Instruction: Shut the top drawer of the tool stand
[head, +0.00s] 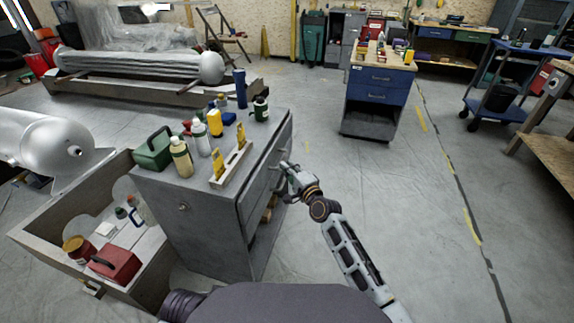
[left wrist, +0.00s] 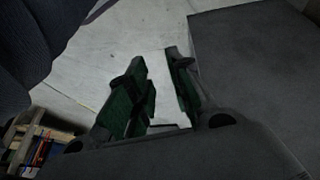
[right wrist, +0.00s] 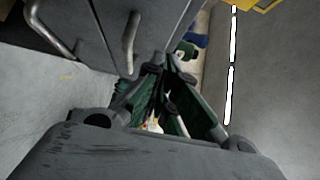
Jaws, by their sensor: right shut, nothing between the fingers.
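The grey tool stand (head: 205,232) stands just left of centre in the head view, with its drawer side facing right. The top drawer's front (head: 262,165) carries a bar handle (head: 283,154). The front looks close to the body; I cannot tell how wide any gap is. My right gripper (head: 286,172) is shut and empty beside the drawer front, near the handles. In the right wrist view its fingertips are close to a bar handle (right wrist: 131,45); contact is unclear. My left gripper (left wrist: 160,85) is open and empty beside a grey surface, outside the head view.
Bottles, a green toolbox (head: 154,150) and a wooden holder (head: 232,165) stand on the top. A wooden crate (head: 40,240) is at the left. A blue-drawered stand (head: 380,85) and a blue cart (head: 500,75) are farther back. The floor to the right is clear.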

